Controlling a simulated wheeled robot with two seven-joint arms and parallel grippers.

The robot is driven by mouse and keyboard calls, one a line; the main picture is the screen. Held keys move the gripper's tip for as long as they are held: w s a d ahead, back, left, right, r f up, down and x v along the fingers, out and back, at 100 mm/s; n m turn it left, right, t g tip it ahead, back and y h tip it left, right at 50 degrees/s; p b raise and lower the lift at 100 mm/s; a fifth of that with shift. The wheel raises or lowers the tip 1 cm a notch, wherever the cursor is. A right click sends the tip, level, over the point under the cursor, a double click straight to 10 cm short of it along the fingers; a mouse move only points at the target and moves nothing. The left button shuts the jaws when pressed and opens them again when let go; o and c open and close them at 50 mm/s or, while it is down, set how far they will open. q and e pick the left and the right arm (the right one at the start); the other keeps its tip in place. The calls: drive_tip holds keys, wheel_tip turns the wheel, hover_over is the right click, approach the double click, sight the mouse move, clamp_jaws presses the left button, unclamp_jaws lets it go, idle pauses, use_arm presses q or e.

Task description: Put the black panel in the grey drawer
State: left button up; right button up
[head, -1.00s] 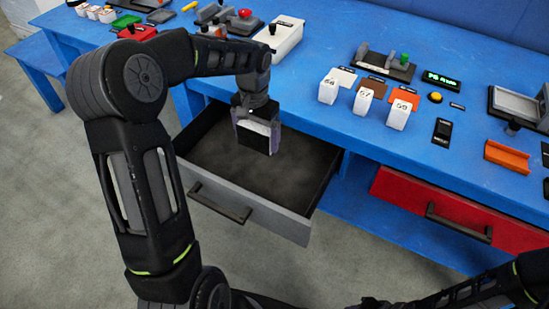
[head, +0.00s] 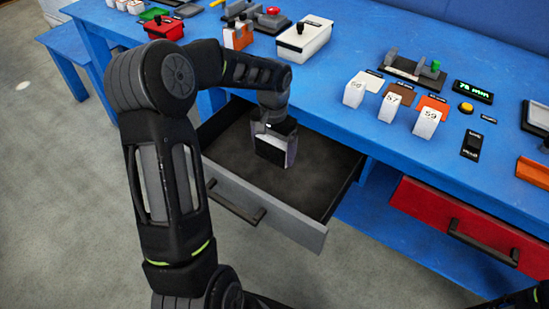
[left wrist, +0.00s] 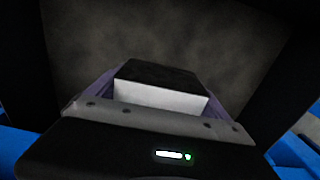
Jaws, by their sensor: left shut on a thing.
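The grey drawer (head: 262,210) is pulled out from the blue table, with its dark inside bare. My left gripper (head: 275,150) is over the drawer opening, pointing down, toward its back left part. It is shut on the black panel (head: 270,153), a small block with a black face. In the left wrist view the panel (left wrist: 160,82) shows a black face and a white edge between the purple fingers, with the dark drawer floor beyond. Whether it touches the floor I cannot tell. My right gripper is not in view.
A red drawer (head: 450,215) with a dark handle is at the right of the grey one. On the blue table (head: 350,130) stand several white numbered blocks, a white box (head: 303,40) and a black switch (head: 471,145). The front right of the grey drawer is clear.

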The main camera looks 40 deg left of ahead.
sight(274, 140)
use_arm(q)
drive_tip(key=shift+f, duration=1.85)
drive_tip(key=shift+b, duration=0.3)
drive_tip(key=shift+f, duration=0.25)
drive_tip(key=o, duration=1.1)
drive_tip(key=shift+r, duration=0.1)
drive_tip(key=shift+o, duration=0.2)
drive_tip(key=shift+r, duration=0.1)
drive_tip(key=shift+r, duration=0.3)
wheel_tip(274, 140, up, 12)
drive_tip(key=shift+f+p, duration=0.2)
drive_tip(key=shift+p, duration=0.65)
